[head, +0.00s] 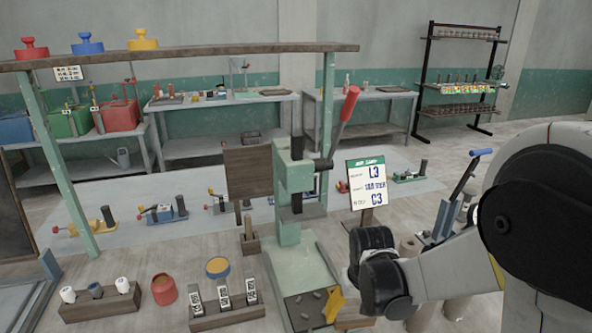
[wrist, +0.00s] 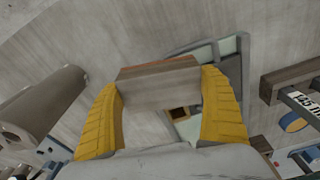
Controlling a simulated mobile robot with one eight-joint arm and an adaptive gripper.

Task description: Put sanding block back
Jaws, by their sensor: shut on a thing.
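My gripper (wrist: 162,82) has its two yellow fingers shut on the sanding block (wrist: 160,88), a grey-brown block with a reddish-brown edge. It is held level between the fingertips, above the floor in the wrist view. In the head view my gripper (head: 336,310) is at the bottom, just right of the green press's base. There the block (head: 354,322) shows only as a brown strip, partly hidden by my gripper and wrist.
The green lever press (head: 288,190) stands beside my gripper. A sign (head: 367,185) reading L3 and C3 stands behind my wrist. Left are a wooden rack (head: 226,316) with labelled pieces, a red pot (head: 163,289) and a spool holder (head: 100,303). Grey cylinders stand right.

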